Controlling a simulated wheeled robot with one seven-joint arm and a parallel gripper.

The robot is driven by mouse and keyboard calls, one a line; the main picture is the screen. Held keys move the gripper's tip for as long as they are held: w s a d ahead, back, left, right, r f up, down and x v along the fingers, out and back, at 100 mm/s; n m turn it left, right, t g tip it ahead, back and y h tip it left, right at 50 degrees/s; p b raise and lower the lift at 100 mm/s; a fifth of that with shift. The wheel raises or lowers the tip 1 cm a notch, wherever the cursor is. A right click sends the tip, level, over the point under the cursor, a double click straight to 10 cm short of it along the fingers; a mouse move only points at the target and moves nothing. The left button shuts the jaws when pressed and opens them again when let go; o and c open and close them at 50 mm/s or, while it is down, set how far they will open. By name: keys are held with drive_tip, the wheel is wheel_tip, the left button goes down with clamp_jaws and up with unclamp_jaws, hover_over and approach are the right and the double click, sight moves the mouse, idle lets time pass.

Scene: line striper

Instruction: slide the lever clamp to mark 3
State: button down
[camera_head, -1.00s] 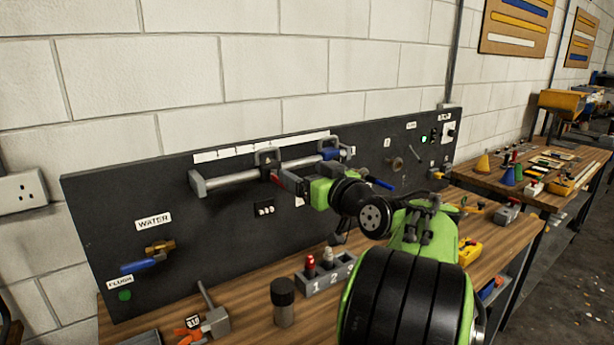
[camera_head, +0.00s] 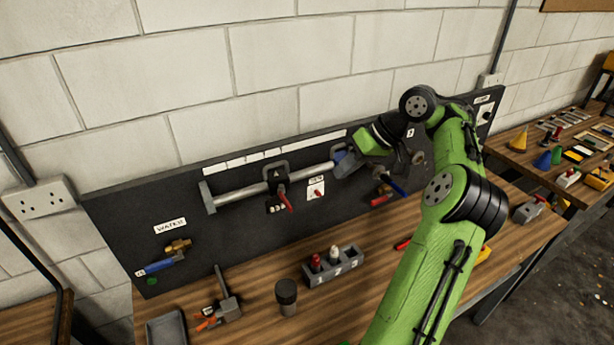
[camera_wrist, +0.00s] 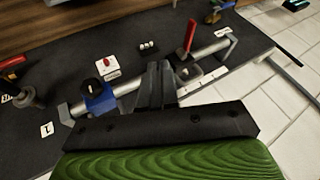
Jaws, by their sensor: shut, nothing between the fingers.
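The lever clamp (camera_head: 279,187) is a grey bracket with a red lever (camera_head: 286,203), around the middle of a pale horizontal rail (camera_head: 238,194) on the dark panel. Its red lever also shows in the wrist view (camera_wrist: 187,38). A second, blue clamp (camera_wrist: 98,98) with a black knob sits on the rail to the right in the head view. My gripper (camera_wrist: 160,76) is shut and empty, at the rail between the two clamps, close to the blue one. I cannot tell whether it touches the rail. White label strips (camera_head: 262,157) run above the rail; their numbers are unreadable.
A blue-handled valve (camera_head: 160,266) is at lower left. On the bench (camera_head: 250,322) stand a numbered holder (camera_head: 334,267), a dark cylinder (camera_head: 286,296) and a small grey vice (camera_head: 228,306).

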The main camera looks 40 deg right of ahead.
drive_tip(key=w+a+f+b, duration=0.3)
drive_tip(key=w+a+f, duration=0.2)
drive_tip(key=a+f, duration=0.3)
drive_tip(key=shift+w, duration=0.4)
drive_tip(key=shift+w+a, duration=0.25)
drive_tip(key=shift+a, duration=0.4)
drive_tip(key=shift+r, duration=0.1)
